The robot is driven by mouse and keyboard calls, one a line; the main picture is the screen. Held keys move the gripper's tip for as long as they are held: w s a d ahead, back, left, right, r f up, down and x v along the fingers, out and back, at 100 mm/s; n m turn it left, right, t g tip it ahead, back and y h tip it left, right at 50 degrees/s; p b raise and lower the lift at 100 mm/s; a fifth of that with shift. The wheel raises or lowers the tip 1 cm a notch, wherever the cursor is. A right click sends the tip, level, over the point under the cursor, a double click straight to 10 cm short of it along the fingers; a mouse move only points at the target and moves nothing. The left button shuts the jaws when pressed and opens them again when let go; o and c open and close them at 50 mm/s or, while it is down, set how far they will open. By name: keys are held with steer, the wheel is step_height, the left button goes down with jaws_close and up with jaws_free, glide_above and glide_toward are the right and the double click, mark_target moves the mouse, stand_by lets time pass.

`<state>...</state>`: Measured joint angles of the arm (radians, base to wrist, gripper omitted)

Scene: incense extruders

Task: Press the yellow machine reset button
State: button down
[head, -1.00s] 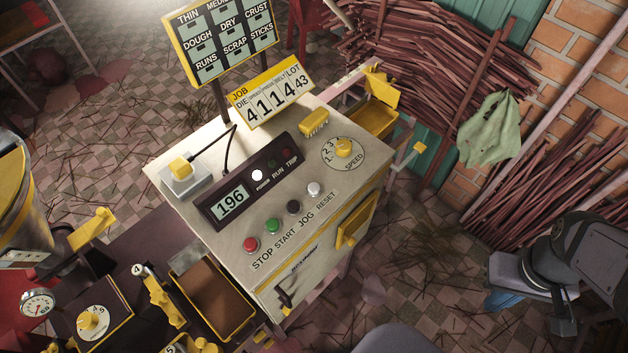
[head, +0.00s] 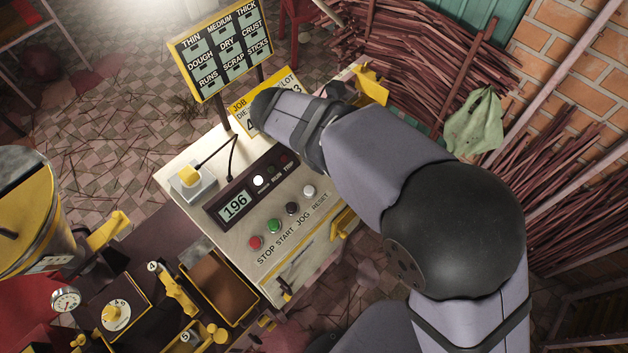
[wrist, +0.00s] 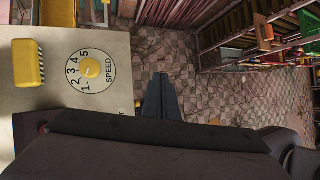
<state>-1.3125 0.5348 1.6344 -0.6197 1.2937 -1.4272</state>
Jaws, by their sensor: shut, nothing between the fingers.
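The console (head: 180,158) is pale with yellow trim. Its reset button (head: 309,190) is whitish, not yellow, and sits at the right end of the button row above the RESET label. My arm extends over the console's upper right in the head view, where my fingers cannot be made out. In the wrist view, my gripper (wrist: 157,77) is shut and empty, its fingers showing against the floor just beyond the console edge. The speed dial (wrist: 90,69) lies left of the fingers. The reset button is hidden in the wrist view.
Next to reset are the red stop (head: 256,242), green start (head: 274,226) and dark jog (head: 292,208) buttons. A sign board (head: 222,50) rises behind. A yellow-rimmed tray (head: 218,285) is at lower left.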

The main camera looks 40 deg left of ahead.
steer(key=s+a+r+n+t+y+p, duration=0.1)
steer(key=s+a+r+n+t, duration=0.1)
steer(key=s+a+n, duration=0.4)
steer(key=shift+s+a+r+n+t+y+p, duration=0.35)
steer(key=shift+s+a+r, duration=0.5)
steer(key=shift+a, duration=0.4)
steer(key=shift+f, duration=0.25)
step_height(320, 180, down, 6)
steer(key=b, duration=0.8)
steer(key=shift+f+b, duration=0.15)
steer(key=shift+b, duration=0.15)
steer(key=shift+f, duration=1.05)
steer(key=shift+f+p, duration=0.4)
steer(key=shift+f, duration=0.55)
stand_by(0.5)
steer(key=shift+r, duration=0.15)
steer(key=shift+r+p, duration=0.85)
steer(key=shift+p, duration=0.35)
step_height(320, 180, up, 5)
steer(key=p, duration=0.5)
